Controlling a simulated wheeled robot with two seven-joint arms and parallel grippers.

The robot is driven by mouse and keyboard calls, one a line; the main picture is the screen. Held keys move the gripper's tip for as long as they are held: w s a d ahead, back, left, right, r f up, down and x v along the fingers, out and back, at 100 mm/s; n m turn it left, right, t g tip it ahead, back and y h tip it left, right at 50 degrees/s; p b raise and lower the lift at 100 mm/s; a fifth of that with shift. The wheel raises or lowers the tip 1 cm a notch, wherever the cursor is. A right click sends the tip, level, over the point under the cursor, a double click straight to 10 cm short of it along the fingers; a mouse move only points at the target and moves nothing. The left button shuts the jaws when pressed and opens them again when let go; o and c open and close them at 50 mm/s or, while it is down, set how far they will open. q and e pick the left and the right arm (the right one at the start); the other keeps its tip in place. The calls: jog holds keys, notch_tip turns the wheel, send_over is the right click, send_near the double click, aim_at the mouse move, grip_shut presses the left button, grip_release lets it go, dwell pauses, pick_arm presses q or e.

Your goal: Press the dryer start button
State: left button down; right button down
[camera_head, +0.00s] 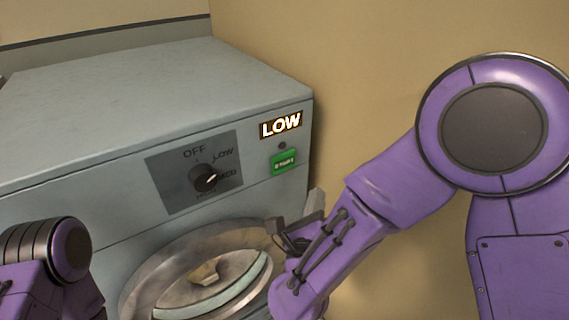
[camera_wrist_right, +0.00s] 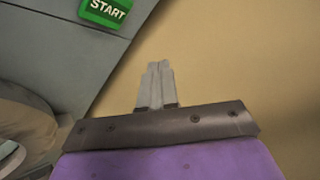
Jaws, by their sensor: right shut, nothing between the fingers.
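In the right wrist view the button (camera_wrist_right: 107,10) reads START and is cut by the top edge. My right gripper (camera_head: 316,202) is below and slightly right of the button in the head view, apart from it. In the wrist view its fingertips (camera_wrist_right: 160,65) are together and empty, against the tan wall, to the right of the dryer's edge. My left gripper is out of view; only part of that arm shows at lower left.
A black dial (camera_head: 203,178) on a dark plate marked OFF, LOW and MED is left of the button. The round door (camera_head: 150,276) is below it, partly hidden by my right arm. A tan wall (camera_head: 370,60) stands behind and right of the dryer.

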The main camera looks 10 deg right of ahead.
jog(key=shift+w, duration=0.1)
jog(key=b, duration=0.1)
send_near(294, 159)
jog(key=w+d, duration=0.3)
jog(key=shift+w+a+r, duration=0.1)
jog(key=shift+w+a, duration=0.15)
dwell(2.1)
jog(key=shift+w+a+b, duration=0.15)
jog(key=shift+w+b, duration=0.25)
jog(key=shift+b, duration=0.05)
